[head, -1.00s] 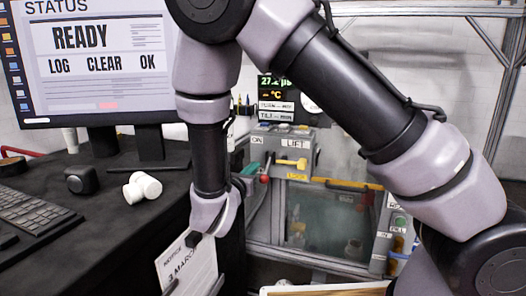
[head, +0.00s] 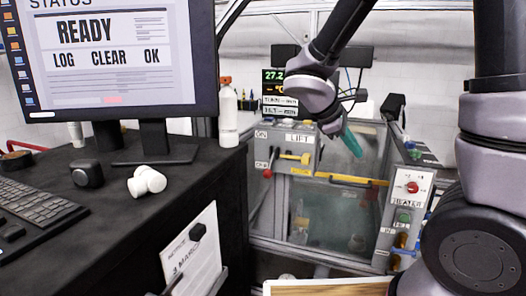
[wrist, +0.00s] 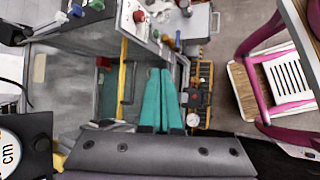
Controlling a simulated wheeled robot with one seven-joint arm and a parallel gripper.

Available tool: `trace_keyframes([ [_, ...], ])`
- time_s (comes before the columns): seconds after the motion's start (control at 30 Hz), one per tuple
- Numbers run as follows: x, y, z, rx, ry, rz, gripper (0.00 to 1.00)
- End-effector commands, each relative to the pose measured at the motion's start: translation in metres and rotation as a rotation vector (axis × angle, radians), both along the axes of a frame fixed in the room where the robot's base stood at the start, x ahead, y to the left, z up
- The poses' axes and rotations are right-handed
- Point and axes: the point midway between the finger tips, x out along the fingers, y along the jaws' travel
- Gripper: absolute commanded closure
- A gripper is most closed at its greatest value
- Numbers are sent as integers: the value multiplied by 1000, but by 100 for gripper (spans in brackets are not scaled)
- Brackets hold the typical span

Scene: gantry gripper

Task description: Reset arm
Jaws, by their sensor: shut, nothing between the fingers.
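My gripper (head: 353,143) has teal fingers and shows in the head view above the grey glass-walled tank unit (head: 342,212), apart from it. In the wrist view my gripper (wrist: 160,76) has its two teal fingers side by side, shut and empty. My arm comes down from the top right of the head view and bends back up on the right. Part of the gripper is hidden by my wrist in the head view.
A monitor (head: 120,62) and white bottle (head: 228,118) stand on the black desk (head: 110,215) at left. A control panel with a red knob (head: 412,187) is on the tank's right. In the wrist view, a pink-framed chair (wrist: 272,75) stands at right.

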Motion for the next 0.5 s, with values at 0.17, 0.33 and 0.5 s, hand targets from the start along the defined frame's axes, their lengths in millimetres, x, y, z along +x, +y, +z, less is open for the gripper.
trace_keyframes([
  [0.17,-38,-23,26,368,-132,-367,100],
  [0.33,-64,-24,58,706,-301,-688,100],
  [0.5,-80,-20,98,1013,-494,-949,100],
])
